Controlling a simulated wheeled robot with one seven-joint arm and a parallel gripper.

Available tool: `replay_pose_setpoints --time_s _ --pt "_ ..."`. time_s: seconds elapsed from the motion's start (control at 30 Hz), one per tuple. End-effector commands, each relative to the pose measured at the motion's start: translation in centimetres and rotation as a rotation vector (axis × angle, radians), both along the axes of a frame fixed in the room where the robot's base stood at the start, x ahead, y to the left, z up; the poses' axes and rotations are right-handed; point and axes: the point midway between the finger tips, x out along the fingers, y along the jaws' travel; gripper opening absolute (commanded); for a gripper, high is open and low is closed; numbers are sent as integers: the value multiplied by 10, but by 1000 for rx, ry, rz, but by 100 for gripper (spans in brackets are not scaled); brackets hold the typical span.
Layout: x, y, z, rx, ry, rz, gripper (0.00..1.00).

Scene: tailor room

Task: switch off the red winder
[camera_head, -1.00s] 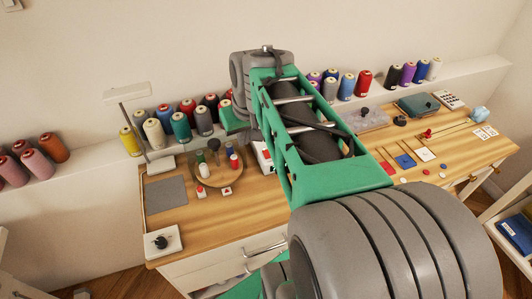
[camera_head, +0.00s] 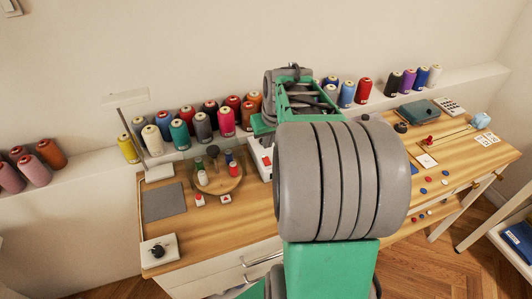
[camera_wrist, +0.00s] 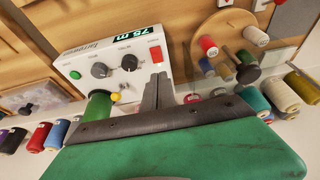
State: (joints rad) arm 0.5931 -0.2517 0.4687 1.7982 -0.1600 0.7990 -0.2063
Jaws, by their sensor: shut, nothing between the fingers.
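A white winder box stands behind the wooden table's middle, mostly hidden by my arm in the head view (camera_head: 266,150). My fingers are hidden in the head view.
A round wooden stand (camera_head: 218,182) with several spools is left of the winder. A white box with a black knob (camera_head: 159,250) is at the left front. Thread cones line the ledge behind.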

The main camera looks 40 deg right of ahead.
Motion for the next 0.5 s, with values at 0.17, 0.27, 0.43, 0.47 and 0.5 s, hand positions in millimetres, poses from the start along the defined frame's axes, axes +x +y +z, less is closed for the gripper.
replay_pose_setpoints --time_s 0.17,0.27,0.43,0.47,0.5 --pt "11 -2 -36 2 5 -1 0" --pt "13 -3 -53 2 4 0 0" --pt "15 -4 -68 0 1 1 0" --pt "15 -4 -69 0 1 1 0" --pt "15 -4 -69 0 0 1 0"
